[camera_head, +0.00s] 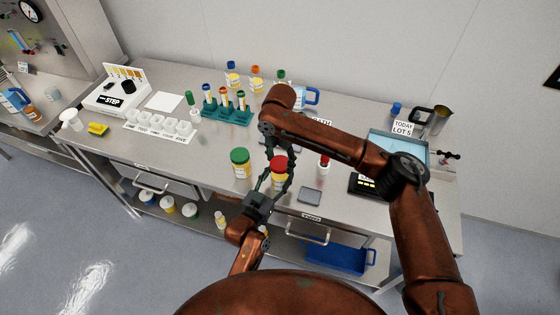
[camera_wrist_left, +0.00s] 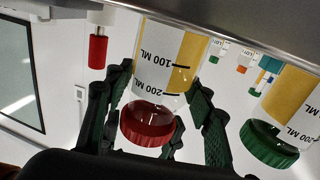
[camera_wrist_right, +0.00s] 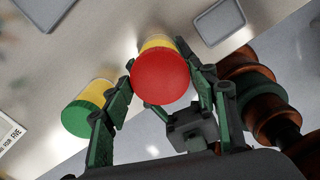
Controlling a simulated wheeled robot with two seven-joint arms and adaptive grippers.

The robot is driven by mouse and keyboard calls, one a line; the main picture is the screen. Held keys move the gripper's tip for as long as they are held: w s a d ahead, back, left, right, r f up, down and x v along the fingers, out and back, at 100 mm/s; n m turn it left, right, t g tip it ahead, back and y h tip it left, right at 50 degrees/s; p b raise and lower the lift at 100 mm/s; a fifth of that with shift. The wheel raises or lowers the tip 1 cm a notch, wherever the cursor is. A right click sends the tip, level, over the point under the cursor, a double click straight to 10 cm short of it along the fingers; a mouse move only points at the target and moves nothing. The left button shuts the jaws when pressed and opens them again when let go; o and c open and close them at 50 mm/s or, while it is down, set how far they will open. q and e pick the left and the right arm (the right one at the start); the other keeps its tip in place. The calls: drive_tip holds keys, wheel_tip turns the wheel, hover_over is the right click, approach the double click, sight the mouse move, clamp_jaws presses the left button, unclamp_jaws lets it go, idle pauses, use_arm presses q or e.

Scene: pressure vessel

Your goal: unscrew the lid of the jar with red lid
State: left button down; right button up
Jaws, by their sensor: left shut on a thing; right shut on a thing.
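The jar with a red lid stands upright near the table's front edge, its clear, yellow-filled body (camera_head: 279,182) below the red lid (camera_head: 278,163). In the left wrist view the jar (camera_wrist_left: 168,65) appears upside down, red lid (camera_wrist_left: 148,122) low. My left gripper (camera_head: 272,182) comes from the front and is shut on the jar's body. My right gripper (camera_head: 279,158) reaches down from above and is shut at the red lid; in the right wrist view its fingers flank the lid (camera_wrist_right: 160,78). The fingers partly hide the jar.
A green-lidded jar (camera_head: 240,163) stands close on the left. A tube rack (camera_head: 227,115) and several small bottles stand behind. The table's front edge is close.

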sight(280, 162)
use_arm(q)
drive_tip(key=shift+f, duration=0.5)
use_arm(e)
drive_tip(key=shift+r, duration=2)
use_arm(q)
drive_tip(key=c, duration=1.2)
unclamp_jaws()
use_arm(e)
drive_tip(key=shift+w, duration=0.1)
use_arm(q)
drive_tip(key=o, duration=0.3)
drive_tip(key=shift+r, duration=0.2)
drive_tip(key=shift+o, duration=0.4)
drive_tip(key=shift+r, duration=0.1)
